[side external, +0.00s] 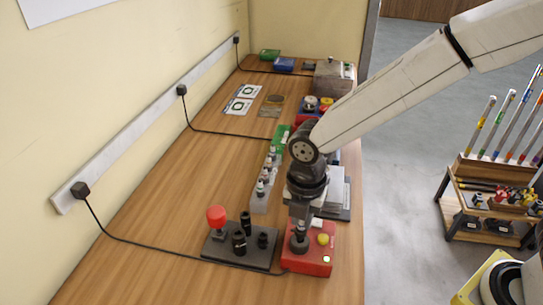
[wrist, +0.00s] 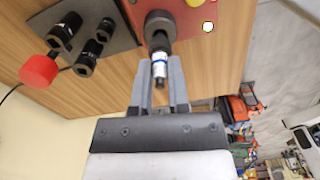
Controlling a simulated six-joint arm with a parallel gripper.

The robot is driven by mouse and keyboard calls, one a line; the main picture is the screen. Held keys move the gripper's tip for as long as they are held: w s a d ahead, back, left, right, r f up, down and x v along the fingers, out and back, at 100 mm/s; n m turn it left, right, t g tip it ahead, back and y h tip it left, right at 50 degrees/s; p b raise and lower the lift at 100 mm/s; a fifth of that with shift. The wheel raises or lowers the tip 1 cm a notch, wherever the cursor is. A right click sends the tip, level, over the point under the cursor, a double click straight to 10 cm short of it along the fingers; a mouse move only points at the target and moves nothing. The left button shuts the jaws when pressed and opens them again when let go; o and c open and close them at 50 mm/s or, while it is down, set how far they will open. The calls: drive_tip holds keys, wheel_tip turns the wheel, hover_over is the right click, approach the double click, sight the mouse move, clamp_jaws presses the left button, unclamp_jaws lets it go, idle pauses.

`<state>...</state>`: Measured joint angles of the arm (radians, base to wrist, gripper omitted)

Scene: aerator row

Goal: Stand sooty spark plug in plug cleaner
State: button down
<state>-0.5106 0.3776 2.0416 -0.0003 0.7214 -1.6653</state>
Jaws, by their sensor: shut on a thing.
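The plug cleaner (side external: 318,262) is a red box with a dark round socket, a yellow button and a small pale light; it also shows in the wrist view (wrist: 188,20). My gripper (side external: 300,222) points down over the socket side of the cleaner. In the wrist view my gripper (wrist: 160,72) is shut on a spark plug (wrist: 159,68) with a white body, a blue band and a dark end. The plug's far end meets the mouth of the dark socket (wrist: 160,30). I cannot tell how deep it sits. In the side view my gripper hides the plug.
A dark plate (side external: 222,250) with a red knob (side external: 216,215) and several black sockets stands left of the cleaner. A pale rack (side external: 262,198) of upright plugs is behind. A black cable (side external: 150,247) crosses the bench. The bench's left half is mostly clear.

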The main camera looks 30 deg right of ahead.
drive_tip(key=shift+f, duration=1.2)
idle(0.6)
drive_tip(key=c, duration=0.5)
unclamp_jaws()
drive_tip(key=shift+r, duration=0.15)
drive_tip(key=shift+r, duration=3.4)
